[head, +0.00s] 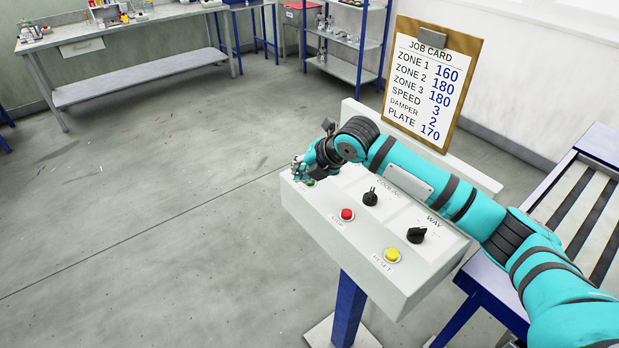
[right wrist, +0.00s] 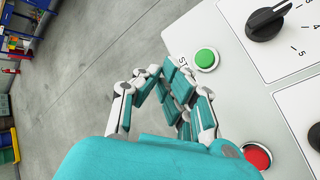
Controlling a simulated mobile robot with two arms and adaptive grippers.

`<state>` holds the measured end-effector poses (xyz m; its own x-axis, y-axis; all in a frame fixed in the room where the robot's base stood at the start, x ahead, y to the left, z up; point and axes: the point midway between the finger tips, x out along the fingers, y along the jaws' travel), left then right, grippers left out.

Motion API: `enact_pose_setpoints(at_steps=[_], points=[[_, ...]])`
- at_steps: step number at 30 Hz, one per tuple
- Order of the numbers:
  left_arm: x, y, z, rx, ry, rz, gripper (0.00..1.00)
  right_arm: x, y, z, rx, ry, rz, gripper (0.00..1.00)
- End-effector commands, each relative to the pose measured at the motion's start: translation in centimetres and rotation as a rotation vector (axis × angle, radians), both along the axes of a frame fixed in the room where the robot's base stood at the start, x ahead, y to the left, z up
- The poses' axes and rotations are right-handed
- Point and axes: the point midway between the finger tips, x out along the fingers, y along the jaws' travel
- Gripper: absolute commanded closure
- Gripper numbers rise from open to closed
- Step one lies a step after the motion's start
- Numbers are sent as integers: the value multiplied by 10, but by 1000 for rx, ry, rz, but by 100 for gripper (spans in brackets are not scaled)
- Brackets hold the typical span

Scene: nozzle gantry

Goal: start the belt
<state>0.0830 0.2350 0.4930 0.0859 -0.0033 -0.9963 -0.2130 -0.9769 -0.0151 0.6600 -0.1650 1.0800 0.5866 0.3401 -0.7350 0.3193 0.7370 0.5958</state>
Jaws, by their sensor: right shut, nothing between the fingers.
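A green button (right wrist: 206,59) sits on the pale control box (head: 352,262), beside a partly hidden label starting "ST". In the head view the green button (head: 309,182) is mostly hidden by my right gripper (head: 300,168). My right gripper is shut and empty at the box's far left corner. In the right wrist view its fingertips (right wrist: 164,74) are just left of the green button; I cannot tell their height above the panel. A red STOP button (head: 347,214) is nearer, and it also shows in the right wrist view (right wrist: 257,156). My left gripper is not in view.
The panel also has a yellow RESET button (head: 392,255), a black COOLING switch (head: 370,197) and a black WAY knob (head: 416,235). A job card (head: 428,85) stands behind. A roller conveyor (head: 575,205) is at right. Open floor lies left.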

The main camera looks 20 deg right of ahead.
Motion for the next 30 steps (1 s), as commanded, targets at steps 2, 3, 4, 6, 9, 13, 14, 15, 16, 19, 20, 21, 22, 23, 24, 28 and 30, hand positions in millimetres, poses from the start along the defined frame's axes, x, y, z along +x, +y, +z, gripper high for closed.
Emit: enact_pose_setpoints(at_steps=[2,3,4,6,9,13,14,15,16,19,20,21,22,23,24,28,30], points=[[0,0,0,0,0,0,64,16,-17,25,-57,-53,44,100],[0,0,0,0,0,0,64,21,-23,34,-79,-73,64,100],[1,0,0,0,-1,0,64,24,-26,40,-93,-87,77,100],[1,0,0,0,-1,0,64,30,-34,51,-120,-111,101,100],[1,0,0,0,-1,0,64,35,-40,61,-143,-131,120,100],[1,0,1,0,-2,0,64,37,-42,65,-152,-141,130,100],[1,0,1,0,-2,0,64,37,-42,65,-152,-141,130,100],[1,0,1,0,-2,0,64,37,-42,65,-152,-141,130,100],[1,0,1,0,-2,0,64,37,-42,65,-152,-141,130,100],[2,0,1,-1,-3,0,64,37,-42,64,-152,-141,129,100],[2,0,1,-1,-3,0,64,37,-42,64,-152,-141,129,100],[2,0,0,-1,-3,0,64,37,-42,64,-152,-141,129,100],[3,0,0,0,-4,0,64,37,-42,64,-152,-141,129,100],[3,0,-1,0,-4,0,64,37,-42,63,-152,-141,129,100],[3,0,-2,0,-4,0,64,37,-42,62,-152,-141,129,100],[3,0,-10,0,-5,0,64,37,-42,55,-152,-141,129,100],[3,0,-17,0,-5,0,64,37,-42,49,-152,-141,129,100]])
